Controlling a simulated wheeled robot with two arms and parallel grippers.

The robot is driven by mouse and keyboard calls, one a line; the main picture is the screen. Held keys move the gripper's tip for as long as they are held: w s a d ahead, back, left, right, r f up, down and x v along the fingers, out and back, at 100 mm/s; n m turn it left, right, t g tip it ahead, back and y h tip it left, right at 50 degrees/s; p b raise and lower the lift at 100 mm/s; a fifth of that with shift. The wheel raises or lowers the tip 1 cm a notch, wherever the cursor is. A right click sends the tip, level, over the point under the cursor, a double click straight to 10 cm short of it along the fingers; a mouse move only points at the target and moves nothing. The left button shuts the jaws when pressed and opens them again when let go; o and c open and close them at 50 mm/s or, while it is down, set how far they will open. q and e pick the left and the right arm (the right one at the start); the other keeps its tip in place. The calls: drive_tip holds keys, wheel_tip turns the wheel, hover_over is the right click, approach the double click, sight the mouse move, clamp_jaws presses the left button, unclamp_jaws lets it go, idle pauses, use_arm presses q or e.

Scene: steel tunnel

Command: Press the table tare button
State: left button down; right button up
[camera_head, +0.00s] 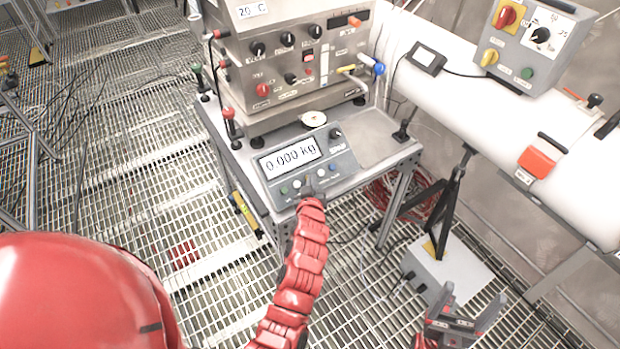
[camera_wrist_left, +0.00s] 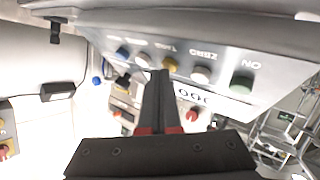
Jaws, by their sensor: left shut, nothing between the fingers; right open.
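The grey table scale (camera_head: 300,165) has a sloped panel with a display reading 0.000 kg and a row of buttons along its lower edge. In the left wrist view, the row shows upside down: a green button (camera_wrist_left: 241,83) labelled ON, a white button (camera_wrist_left: 201,75) that seems labelled ZERO, a yellow button (camera_wrist_left: 171,64), another white button (camera_wrist_left: 143,59) and a blue button (camera_wrist_left: 122,52). The yellow button's label is too blurred to read surely. My left gripper (camera_head: 309,190) is shut and empty, its tips (camera_wrist_left: 160,74) beside the yellow button; contact cannot be told. My right gripper (camera_head: 462,318) is open, low right.
The scale stands on a metal table (camera_head: 375,145) before a steel instrument box (camera_head: 290,60) with knobs. A small round dish (camera_head: 314,119) sits behind the display. A white pipe (camera_head: 470,110) and a control box (camera_head: 532,42) are at right. Grating floor lies around.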

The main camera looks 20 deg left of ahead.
use_arm(q)
drive_tip(key=shift+d, duration=0.1)
drive_tip(key=shift+s+d+r, duration=0.1)
drive_tip(key=shift+s+r, duration=0.05)
drive_tip(key=shift+r, duration=0.25)
drive_tip(key=shift+s+d+r, duration=0.35)
drive_tip(key=shift+d+r, duration=0.1)
drive_tip(key=shift+r, duration=0.35)
drive_tip(key=shift+s+d+r, duration=0.4)
drive_tip(key=shift+d+r, duration=0.05)
drive_tip(key=shift+r, duration=0.35)
drive_tip(key=shift+s+d+r, duration=0.35)
drive_tip(key=shift+d+r, duration=0.1)
drive_tip(key=shift+r, duration=0.35)
